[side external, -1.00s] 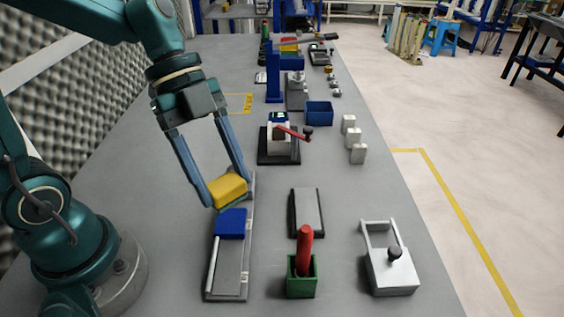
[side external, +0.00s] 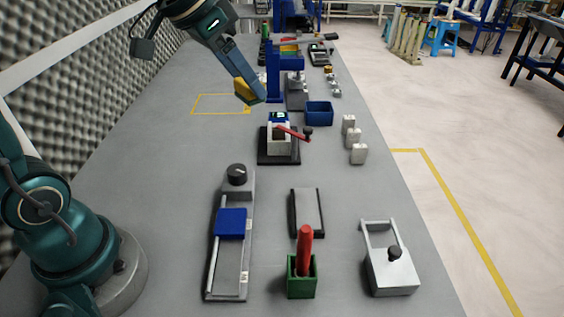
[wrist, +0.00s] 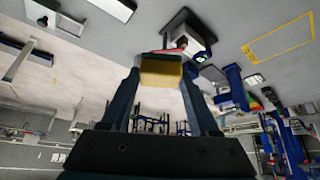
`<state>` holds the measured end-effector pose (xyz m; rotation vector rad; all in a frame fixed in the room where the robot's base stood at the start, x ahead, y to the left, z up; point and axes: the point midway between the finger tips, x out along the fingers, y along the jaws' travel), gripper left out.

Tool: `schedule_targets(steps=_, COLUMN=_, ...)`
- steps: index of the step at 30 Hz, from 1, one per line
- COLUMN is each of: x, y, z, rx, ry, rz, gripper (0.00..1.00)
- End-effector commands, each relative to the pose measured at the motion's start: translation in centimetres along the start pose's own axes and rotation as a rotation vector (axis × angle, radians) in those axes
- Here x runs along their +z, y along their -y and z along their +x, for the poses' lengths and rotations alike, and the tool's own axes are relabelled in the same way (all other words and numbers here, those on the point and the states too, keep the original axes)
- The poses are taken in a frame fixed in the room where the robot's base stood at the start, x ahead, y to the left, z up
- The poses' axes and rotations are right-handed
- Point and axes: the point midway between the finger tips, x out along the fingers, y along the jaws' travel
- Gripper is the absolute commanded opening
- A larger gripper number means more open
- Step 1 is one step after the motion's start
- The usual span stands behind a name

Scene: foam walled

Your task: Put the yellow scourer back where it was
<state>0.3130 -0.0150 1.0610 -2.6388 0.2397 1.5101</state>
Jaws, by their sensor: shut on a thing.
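My gripper (side external: 251,94) is shut on the yellow scourer (side external: 244,90), a yellow block with a dark green underside. It holds the scourer in the air at the far part of the bench, close to the blue post. In the wrist view the scourer (wrist: 161,72) sits between my two fingertips. In the side view a finger hides part of it. A thin yellow outline (side external: 193,104) is marked on the bench to the left of and below the scourer. The area inside it looks empty, and the outline also shows in the wrist view (wrist: 262,48).
A white device with a red lever (side external: 279,138) stands nearer. A rail fixture with a blue slider (side external: 231,223) and a green holder (side external: 301,277) stand in front.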

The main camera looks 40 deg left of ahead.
Motion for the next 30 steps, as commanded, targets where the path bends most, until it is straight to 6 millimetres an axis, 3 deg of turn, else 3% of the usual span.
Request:
schedule_targets(steps=9, x=-6.7, y=-3.1, z=3.8, rx=0.111, ry=0.004, rz=0.182, gripper=0.09)
schedule_targets(steps=15, x=-9.2, y=-6.9, z=7.7, rx=0.185, ry=0.003, rz=0.309, gripper=0.09)
schedule_targets(steps=24, x=-9.3, y=-14.0, z=14.2, rx=0.284, ry=0.000, rz=0.476, gripper=0.09)
schedule_targets(steps=30, x=-8.3, y=-16.2, z=16.4, rx=0.309, ry=-0.003, rz=0.520, gripper=0.09)
